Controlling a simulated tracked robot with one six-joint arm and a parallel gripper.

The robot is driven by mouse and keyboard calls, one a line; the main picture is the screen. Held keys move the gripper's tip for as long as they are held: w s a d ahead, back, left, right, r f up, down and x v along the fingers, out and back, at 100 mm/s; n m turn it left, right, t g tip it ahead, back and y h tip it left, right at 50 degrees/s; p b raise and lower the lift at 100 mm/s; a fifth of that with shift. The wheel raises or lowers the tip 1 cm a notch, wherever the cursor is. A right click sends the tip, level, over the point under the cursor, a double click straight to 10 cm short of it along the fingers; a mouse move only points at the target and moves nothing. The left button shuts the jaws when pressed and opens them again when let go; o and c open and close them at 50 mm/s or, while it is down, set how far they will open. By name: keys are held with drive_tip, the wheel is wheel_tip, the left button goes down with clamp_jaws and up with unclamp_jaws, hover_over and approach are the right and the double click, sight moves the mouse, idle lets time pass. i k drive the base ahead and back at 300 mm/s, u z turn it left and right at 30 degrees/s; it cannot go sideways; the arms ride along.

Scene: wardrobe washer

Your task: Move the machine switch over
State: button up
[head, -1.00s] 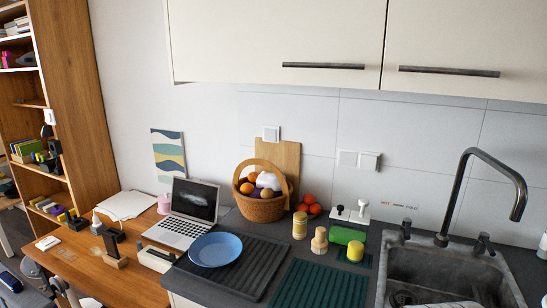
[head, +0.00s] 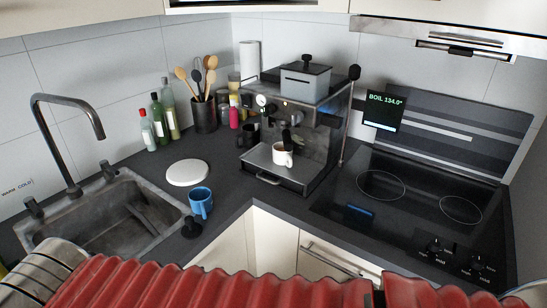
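The machine (head: 300,120) is a grey and black coffee machine on the dark counter, in the middle of the head view. Its front faces me, with a round gauge and small controls in a row under the top. The controls are too small to tell which is the switch or how it is set. A thin upright rod with a black knob (head: 354,72) stands at its right side. A white mug (head: 282,154) with a dark drink in it stands on the drip tray. My gripper is not in view.
A blue mug (head: 201,202) and white round plate (head: 187,172) stand left of the machine, near the sink (head: 68,224). Bottles (head: 160,120) and a utensil pot (head: 204,115) are behind. A black hob (head: 420,205) is at right. A small display (head: 383,110) reads "BOIL 134.0°".

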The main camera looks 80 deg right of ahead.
sight(245, 100)
drive_tip(key=z, duration=2.3)
